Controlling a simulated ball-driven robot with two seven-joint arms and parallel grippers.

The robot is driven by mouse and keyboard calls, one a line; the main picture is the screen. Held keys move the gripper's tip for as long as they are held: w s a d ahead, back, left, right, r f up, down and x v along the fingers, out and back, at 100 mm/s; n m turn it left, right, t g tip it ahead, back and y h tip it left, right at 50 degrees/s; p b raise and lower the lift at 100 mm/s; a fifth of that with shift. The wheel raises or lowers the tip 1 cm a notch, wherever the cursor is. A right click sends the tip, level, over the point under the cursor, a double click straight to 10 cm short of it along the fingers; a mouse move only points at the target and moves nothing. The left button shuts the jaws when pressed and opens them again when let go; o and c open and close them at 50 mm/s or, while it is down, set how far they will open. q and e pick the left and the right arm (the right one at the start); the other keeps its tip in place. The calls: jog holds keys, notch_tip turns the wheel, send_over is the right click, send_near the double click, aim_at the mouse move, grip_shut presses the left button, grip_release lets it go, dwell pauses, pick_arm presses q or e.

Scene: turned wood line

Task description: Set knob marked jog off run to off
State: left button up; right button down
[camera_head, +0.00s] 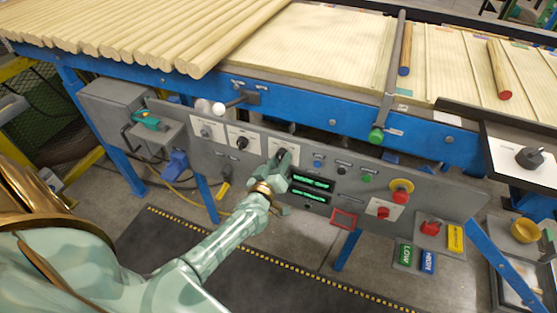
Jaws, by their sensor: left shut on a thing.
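A grey control panel (335,168) hangs below the blue frame of the line. Its upper left part has a row of white label plates with knobs: a grey knob (205,133), a black knob (242,144), and a third plate (291,142) at my left gripper. My left gripper (281,160) is shut on the knob at this third plate. The gripper hides that knob, so its pointing direction cannot be seen. The plate lettering is too small to read, so I cannot tell which plate says jog off run. My right gripper is not in view.
Right of my gripper are green displays (312,183), small buttons, a red knob (383,212) and a red stop button (401,191). A black knob (529,157) sits on a box at right.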

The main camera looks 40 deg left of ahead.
pick_arm(q)
jog(key=shift+n, duration=0.4)
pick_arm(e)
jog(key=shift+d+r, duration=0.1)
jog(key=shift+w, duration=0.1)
pick_arm(q)
jog(key=o, duration=1)
jog(key=shift+s, duration=0.1)
jog(key=p+v, duration=0.4)
jog(key=v, duration=1.2)
jog(key=shift+d, duration=0.2)
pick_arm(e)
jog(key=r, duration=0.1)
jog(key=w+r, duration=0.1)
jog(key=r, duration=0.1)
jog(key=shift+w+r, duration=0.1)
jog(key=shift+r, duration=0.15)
